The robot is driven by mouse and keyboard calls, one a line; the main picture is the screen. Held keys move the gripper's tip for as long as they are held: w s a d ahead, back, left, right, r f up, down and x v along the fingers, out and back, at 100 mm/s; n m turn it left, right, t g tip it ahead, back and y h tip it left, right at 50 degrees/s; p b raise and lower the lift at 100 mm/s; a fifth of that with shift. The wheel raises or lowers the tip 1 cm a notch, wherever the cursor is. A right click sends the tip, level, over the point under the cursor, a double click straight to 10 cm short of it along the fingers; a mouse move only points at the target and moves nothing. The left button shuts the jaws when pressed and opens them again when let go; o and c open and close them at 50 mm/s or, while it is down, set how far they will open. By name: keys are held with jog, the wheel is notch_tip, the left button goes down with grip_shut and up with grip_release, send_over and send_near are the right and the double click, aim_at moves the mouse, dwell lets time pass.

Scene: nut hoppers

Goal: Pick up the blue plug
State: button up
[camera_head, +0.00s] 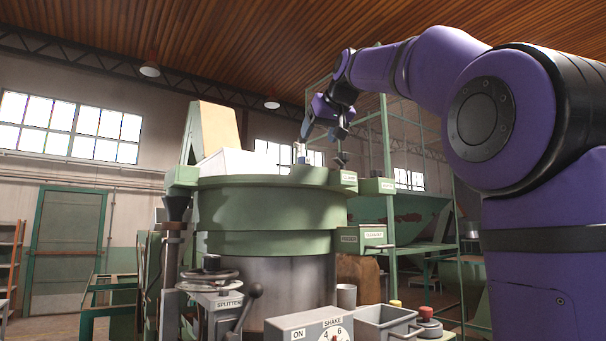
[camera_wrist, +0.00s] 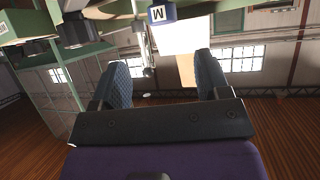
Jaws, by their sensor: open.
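The blue plug (camera_head: 301,153) looks like a small blue and white piece on the rim of the green hopper (camera_head: 270,222) in the head view. In the wrist view, which is upside down, a short blue cylinder with a white lettered label (camera_wrist: 168,14) shows at the top edge, partly cut off; it appears to be the plug. My gripper (camera_head: 322,133) is above the hopper rim, slightly right of and above the plug. In the wrist view its two dark fingers (camera_wrist: 161,62) are spread with nothing between them. The plug lies beyond the fingertips, apart from them.
A dark knob-like fitting (camera_head: 341,159) stands on the rim right of the plug. A white bin (camera_head: 228,162) and tan board (camera_head: 217,127) rise behind the hopper. A splitter handwheel (camera_head: 208,274) and a shake control box (camera_head: 308,326) are in front. Air above the rim looks clear.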

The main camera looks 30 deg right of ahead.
aim_at(305, 157)
jog(key=x, duration=0.4)
jog(key=shift+w+f, duration=0.25)
jog(key=shift+w, duration=0.05)
jog(key=shift+a+x, duration=0.2)
jog(key=shift+x, duration=2.45)
jog(key=shift+s, duration=0.1)
jog(key=shift+c, duration=0.2)
jog(key=c, duration=1.1)
